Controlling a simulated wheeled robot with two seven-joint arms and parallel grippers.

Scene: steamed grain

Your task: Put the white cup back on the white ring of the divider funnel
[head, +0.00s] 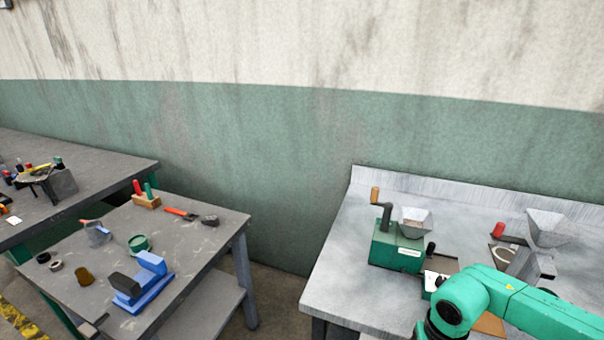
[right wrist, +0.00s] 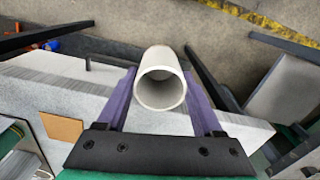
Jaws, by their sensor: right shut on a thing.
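The white cup (right wrist: 161,82) is in the right wrist view, its open round mouth facing the camera. My right gripper (right wrist: 160,90) is shut on it, one purple finger on each side. In the head view a grey funnel (head: 548,228) stands on a metal stand at the right of the grey bench; it looks like the divider funnel. My right arm crosses the lower right of the head view, but the gripper and cup do not show there. My left gripper is out of view.
A green hand mill (head: 397,249) with a grey hopper stands left of the funnel on the grey bench (head: 345,285). A lower table (head: 205,240) at the left holds a blue tool and several small items. A gap separates the tables.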

